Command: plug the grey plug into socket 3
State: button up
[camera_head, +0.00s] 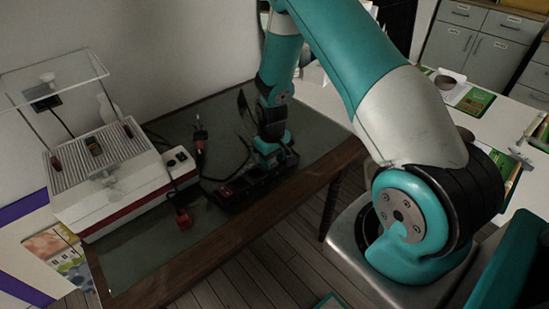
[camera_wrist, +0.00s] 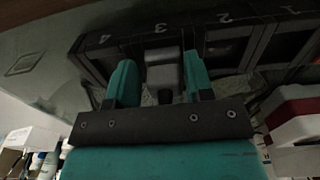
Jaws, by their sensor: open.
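The black socket strip (camera_head: 232,194) lies on the table, partly hidden behind my gripper (camera_head: 272,158) in the head view. In the wrist view the strip (camera_wrist: 225,48) runs across the top, with numbers 4, 3, 2 and 1 from left to right. The grey plug (camera_wrist: 163,72) stands at socket 3, just under the number 3. How deep it sits in the socket I cannot tell. My gripper (camera_wrist: 161,88) is open, with one teal finger on each side of the plug and small gaps showing.
A white ribbed appliance with a red stripe (camera_head: 110,180) stands left of the strip. Two plugs with red parts, one nearer (camera_head: 183,217) and one farther (camera_head: 200,136), lie between them. Dark cables lie around the strip. The table's wooden front edge (camera_head: 225,248) is close.

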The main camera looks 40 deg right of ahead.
jog(key=shift+s+a+f, duration=0.2)
jog(key=shift+a+f, duration=0.05)
jog(key=shift+f, duration=0.25)
jog(key=shift+s+a+f, duration=0.15)
jog(key=shift+a+f, duration=0.1)
jog(key=shift+f, duration=0.2)
jog(key=shift+c, duration=0.2)
jog(key=shift+w+r+p, duration=0.3)
jog(key=shift+r+p, duration=0.4)
jog(key=shift+p, duration=0.1)
jog(key=shift+o, duration=0.2)
jog(key=r+p, duration=0.4)
jog(key=r, duration=0.1)
jog(key=r+p, duration=0.2)
jog(key=r, duration=0.1)
jog(key=shift+d+r, duration=0.25)
jog(key=shift+d, duration=0.15)
